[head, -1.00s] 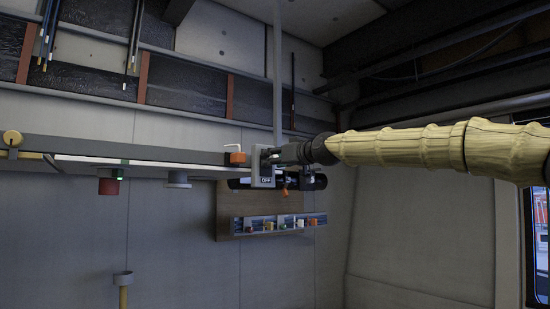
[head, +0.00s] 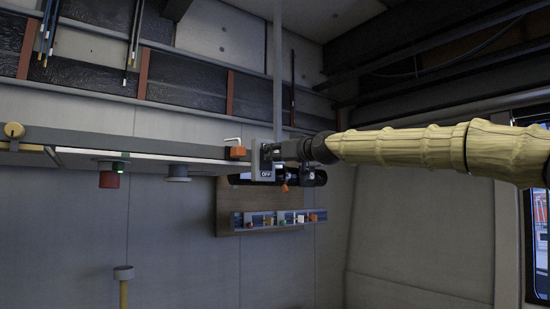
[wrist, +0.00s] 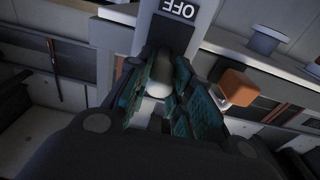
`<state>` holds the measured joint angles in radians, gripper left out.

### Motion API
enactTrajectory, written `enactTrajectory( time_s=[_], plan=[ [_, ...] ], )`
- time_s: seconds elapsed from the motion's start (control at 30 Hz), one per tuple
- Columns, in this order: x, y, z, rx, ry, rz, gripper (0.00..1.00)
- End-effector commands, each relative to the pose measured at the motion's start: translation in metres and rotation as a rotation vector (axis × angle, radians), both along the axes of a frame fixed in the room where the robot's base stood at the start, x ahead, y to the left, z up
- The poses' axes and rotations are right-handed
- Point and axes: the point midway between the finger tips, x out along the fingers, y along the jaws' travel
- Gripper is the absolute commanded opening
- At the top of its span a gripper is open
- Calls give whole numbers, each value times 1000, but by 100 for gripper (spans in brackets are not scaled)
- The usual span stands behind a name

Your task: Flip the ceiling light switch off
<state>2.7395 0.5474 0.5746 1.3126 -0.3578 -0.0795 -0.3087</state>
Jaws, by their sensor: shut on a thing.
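The ceiling light switch is a grey plate (head: 264,174) marked OFF at the right end of the overhead bar. In the wrist view the OFF label (wrist: 178,10) appears upside down at the top. My gripper (head: 274,152) is at the plate's upper right in the head view. In the wrist view my gripper (wrist: 165,98) has its teal finger pads shut around the pale rounded switch lever (wrist: 157,86), below the label. The lever's base is in shadow, and the fingers partly hide the lever.
An orange block (head: 236,153) sits on the grey overhead bar (head: 130,143), close left of the plate. A red fixture (head: 109,179) and a grey one (head: 178,172) hang under the bar. A wall board (head: 225,222) with small coloured knobs is behind and below.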

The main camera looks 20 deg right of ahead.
Motion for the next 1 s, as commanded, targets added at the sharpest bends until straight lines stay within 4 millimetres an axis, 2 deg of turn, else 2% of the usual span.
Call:
enactTrajectory(
  time_s=[0.03, 0.2, 1.0],
  plan=[
    [0, -1, -7, 9, -18, 0, 0],
    [-1, -2, -14, 37, -97, 0, 0],
    [0, -2, -37, 210, -576, -2, 0]
  ],
)
